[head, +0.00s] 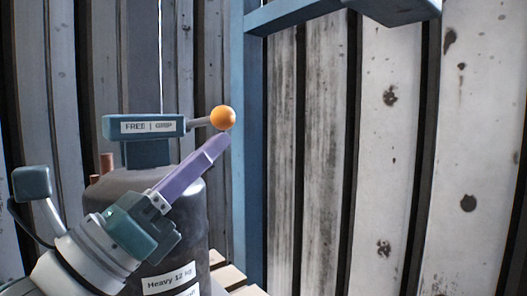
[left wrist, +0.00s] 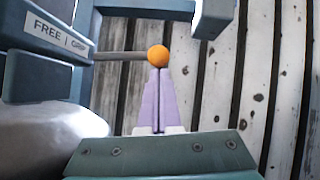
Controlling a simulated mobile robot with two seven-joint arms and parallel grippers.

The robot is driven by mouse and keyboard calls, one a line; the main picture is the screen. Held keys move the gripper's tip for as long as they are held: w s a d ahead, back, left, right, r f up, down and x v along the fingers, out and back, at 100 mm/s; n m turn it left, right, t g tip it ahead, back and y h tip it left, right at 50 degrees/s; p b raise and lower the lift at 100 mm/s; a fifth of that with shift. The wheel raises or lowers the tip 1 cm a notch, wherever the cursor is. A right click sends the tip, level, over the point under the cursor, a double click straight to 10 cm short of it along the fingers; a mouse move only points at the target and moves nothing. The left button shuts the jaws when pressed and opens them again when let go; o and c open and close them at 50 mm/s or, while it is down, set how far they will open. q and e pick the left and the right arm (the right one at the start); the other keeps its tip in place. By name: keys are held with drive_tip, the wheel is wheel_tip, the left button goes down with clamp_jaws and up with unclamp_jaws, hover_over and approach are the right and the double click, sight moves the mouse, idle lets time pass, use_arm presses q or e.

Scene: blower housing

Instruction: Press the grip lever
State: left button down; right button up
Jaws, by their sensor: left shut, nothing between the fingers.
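The grip lever is a short grey rod with an orange ball (head: 223,118) on its end. It sticks out to the right from a blue block (head: 150,127) labelled "FREE | GRIP". In the left wrist view the orange ball (left wrist: 158,56) sits right at the tips of my purple fingers. My left gripper (head: 224,140) is shut and empty, its fingertips just below the ball in the head view. I cannot tell whether the tips touch the ball. My right gripper is not in view.
A dark rounded cylinder (head: 190,222) labelled "Heavy 12 kg" stands under the block, partly behind my left arm. A blue post (head: 250,180) rises to the right of the lever. Weathered plank walls (head: 395,150) stand behind.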

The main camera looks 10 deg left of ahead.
use_arm(q)
drive_tip(key=shift+s+r+n+y+p, duration=0.1)
drive_tip(key=shift+r+n+y+p, duration=0.2)
drive_tip(key=shift+r+n+p, duration=0.4)
drive_tip(key=w+a+r+n+g+y+p, duration=0.1)
drive_tip(key=a+r+n+y+p, duration=0.1)
drive_tip(key=n+p, duration=0.4)
drive_tip(key=w+a+r+n+g+y+p, duration=0.1)
drive_tip(key=r+n+y+p, duration=0.4)
drive_tip(key=p, duration=0.9)
drive_tip(key=w+a+r+n+g+y+p, duration=0.1)
drive_tip(key=w+a+r+n+y+p, duration=0.2)
drive_tip(key=r+n+p, duration=0.3)
drive_tip(key=shift+w+a+r+n+p, duration=0.3)
drive_tip(key=shift+n+p, duration=0.7)
drive_tip(key=shift+p, duration=1.25)
drive_tip(key=shift+s+a+f, duration=0.1)
